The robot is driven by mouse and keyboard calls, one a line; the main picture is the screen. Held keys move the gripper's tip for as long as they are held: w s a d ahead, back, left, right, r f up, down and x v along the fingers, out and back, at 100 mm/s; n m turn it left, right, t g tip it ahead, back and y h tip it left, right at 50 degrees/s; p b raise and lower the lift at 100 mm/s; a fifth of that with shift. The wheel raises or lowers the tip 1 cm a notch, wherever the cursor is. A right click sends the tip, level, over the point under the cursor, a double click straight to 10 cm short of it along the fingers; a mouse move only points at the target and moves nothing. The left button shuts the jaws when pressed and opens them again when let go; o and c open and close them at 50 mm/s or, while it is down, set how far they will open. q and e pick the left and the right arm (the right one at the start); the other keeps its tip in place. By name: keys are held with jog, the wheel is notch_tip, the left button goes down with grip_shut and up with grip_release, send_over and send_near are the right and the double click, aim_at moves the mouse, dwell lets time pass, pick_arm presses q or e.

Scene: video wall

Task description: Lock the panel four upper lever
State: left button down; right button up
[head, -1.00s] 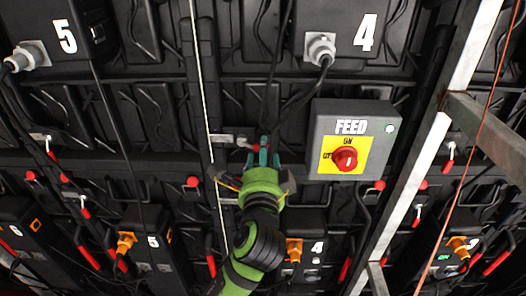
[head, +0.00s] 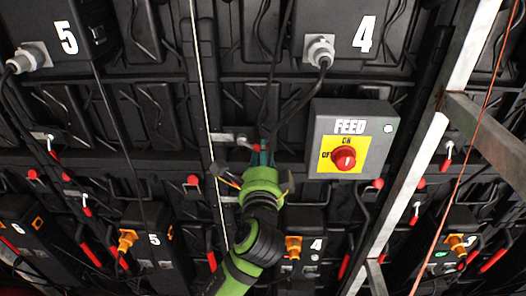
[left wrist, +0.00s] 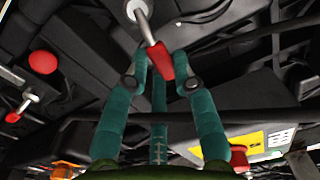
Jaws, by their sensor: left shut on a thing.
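The panel four upper lever has a pale metal shaft and a red handle (head: 241,142), left of the FEED box and below the upper unit marked 4. My left gripper (head: 260,152) is at this lever, with teal fingers pointing up. In the left wrist view the red handle (left wrist: 160,61) lies between the fingers (left wrist: 160,75), and the gripper is shut on it. The lever's pale shaft (left wrist: 142,22) runs up from the handle. In the head view the fingers partly hide the handle. My right gripper is not in view.
The grey FEED box (head: 378,152) with a red knob (head: 344,158) stands just right of the gripper. A metal frame post (head: 415,150) is farther right. Cables hang around the lever. Other red-tipped levers (head: 448,152) and red round knobs (head: 193,180) line the wall.

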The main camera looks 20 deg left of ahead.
pick_arm(q)
jog(key=s+a+f+m+p, duration=0.1)
jog(key=a+f+m+p, duration=0.3)
jog(key=m+p, duration=1)
jog(key=shift+s+a+m, duration=0.2)
jog(key=shift+a+m, duration=0.45)
jog(key=shift+m, duration=0.85)
jog(key=c, duration=1)
grip_release()
jog(key=v, duration=1.2)
